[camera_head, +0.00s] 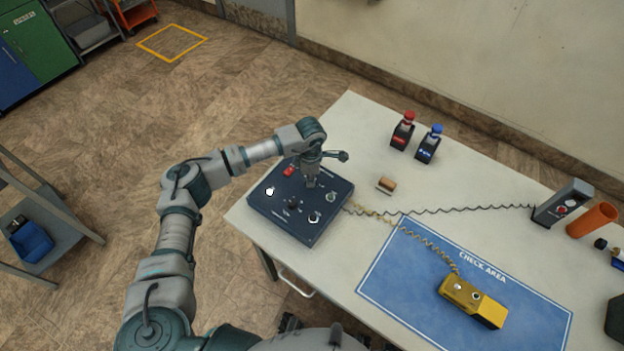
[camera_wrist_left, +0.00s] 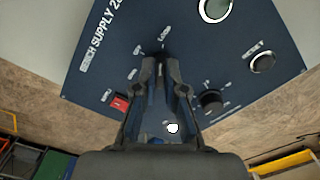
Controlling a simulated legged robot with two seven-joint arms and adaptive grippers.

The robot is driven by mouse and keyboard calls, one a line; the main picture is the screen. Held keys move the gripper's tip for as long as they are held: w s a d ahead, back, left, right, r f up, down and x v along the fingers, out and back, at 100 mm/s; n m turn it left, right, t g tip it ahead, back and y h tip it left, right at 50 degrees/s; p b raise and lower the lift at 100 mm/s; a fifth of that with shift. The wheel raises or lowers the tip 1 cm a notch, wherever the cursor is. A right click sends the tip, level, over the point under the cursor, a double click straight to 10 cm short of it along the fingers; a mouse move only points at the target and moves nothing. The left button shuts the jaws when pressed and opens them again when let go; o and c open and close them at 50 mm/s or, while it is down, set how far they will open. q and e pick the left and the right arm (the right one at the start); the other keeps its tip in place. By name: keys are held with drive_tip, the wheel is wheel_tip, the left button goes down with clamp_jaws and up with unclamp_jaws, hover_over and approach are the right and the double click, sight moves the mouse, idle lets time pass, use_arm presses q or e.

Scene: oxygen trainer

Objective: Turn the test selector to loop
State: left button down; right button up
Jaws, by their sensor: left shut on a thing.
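The dark blue control panel (camera_head: 268,211) lies on the near left end of the table. My left gripper (camera_head: 311,183) points down onto its upper middle part. In the left wrist view the fingers (camera_wrist_left: 162,66) are closed together at the panel face, just below the printed word LOOP (camera_wrist_left: 165,36). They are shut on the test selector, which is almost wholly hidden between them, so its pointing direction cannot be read. A separate black knob (camera_wrist_left: 211,101) sits to the right of the fingers. My right gripper is not in view.
The panel also carries a red switch (camera_wrist_left: 120,103) and a RESET button (camera_wrist_left: 262,62). A yellow handset (camera_head: 474,302) on a coiled cord lies on the blue check-area mat (camera_head: 400,275). Red (camera_head: 402,131) and blue (camera_head: 429,144) topped devices stand at the back. A small brown-topped block (camera_head: 386,185) lies right of the panel.

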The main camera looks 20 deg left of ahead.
use_arm(q)
drive_tip(key=shift+s+a+f+m, duration=0.1)
drive_tip(key=shift+a+f+m, duration=0.1)
drive_tip(key=shift+m, duration=0.5)
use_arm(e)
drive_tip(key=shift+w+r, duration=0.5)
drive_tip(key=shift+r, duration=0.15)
use_arm(q)
drive_tip(key=c, duration=1.2)
unclamp_jaws()
drive_tip(key=shift+c, duration=0.2)
drive_tip(key=shift+r, duration=0.1)
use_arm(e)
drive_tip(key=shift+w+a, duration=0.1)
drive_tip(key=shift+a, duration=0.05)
use_arm(q)
drive_tip(key=shift+r, duration=0.5)
wheel_tip(320, 180, up, 11)
drive_tip(key=shift+a+f, duration=0.1)
drive_tip(key=shift+f, duration=0.05)
